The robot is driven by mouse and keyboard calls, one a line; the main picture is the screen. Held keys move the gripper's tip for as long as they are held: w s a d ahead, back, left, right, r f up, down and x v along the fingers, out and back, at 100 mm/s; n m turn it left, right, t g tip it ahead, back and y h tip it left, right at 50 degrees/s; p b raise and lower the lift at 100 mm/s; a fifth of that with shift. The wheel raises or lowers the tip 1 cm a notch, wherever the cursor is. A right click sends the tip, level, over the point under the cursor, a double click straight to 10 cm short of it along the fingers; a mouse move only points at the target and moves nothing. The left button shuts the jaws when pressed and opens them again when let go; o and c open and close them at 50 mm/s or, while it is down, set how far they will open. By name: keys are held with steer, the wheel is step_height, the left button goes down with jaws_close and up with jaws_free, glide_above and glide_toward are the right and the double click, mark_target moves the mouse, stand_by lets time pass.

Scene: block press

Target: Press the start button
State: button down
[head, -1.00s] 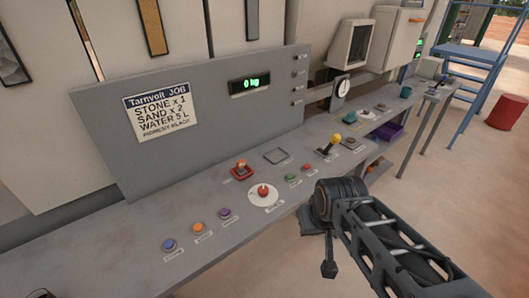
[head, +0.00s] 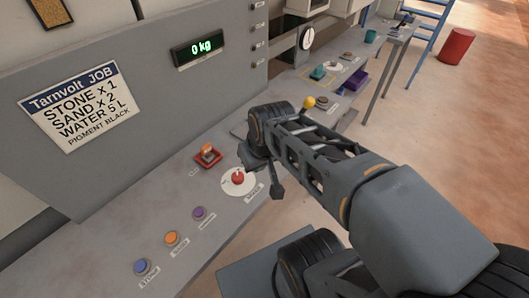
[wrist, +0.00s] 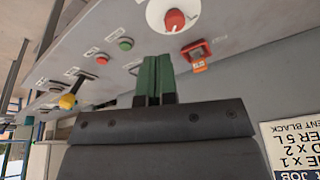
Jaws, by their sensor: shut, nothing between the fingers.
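A small green button (wrist: 126,44) and a small red button (wrist: 101,58) sit on the grey desk in the wrist view, each with a white label too small to read. I cannot read which is start. In the head view my arm hides both. My gripper (wrist: 156,80) has its two dark green fingers shut together and empty. In the head view the gripper (head: 250,157) hangs over the desk beside the red dial, partly hidden by my wrist. In the wrist view the green button is up and left of the fingertips; contact is not seen.
A red dial on a white disc (head: 238,178) and an orange switch in a red frame (head: 207,154) stand close to my gripper. Blue (head: 141,266), orange (head: 171,238) and purple (head: 199,213) buttons line the near desk. A yellow-knobbed lever (head: 309,102) stands beyond. The display (head: 200,48) reads 0 kg.

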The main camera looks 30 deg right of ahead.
steer(key=w+d+f+n+y, duration=0.1)
steer(key=w+d+f+y, duration=0.1)
steer(key=w+d, duration=0.3)
steer(key=w+d+f+n+t+y, duration=0.1)
steer(key=w+d+y, duration=0.4)
steer(key=w, duration=0.5)
steer(key=shift+w+f+n+b, duration=0.3)
steer(key=shift+f+b, duration=0.1)
steer(key=shift+f, duration=0.2)
steer(key=shift+f, duration=0.1)
step_height(320, 180, down, 8)
steer(key=b, duration=0.4)
steer(key=shift+r, duration=0.2)
steer(key=shift+f+b, duration=0.55)
steer(key=shift+b, duration=0.1)
steer(key=shift+f+b, duration=0.9)
steer(key=shift+b, duration=0.5)
stand_by(1.1)
steer(key=shift+r, duration=0.15)
steer(key=shift+r+p, duration=0.35)
steer(key=shift+r, duration=0.45)
steer(key=shift+r, duration=0.15)
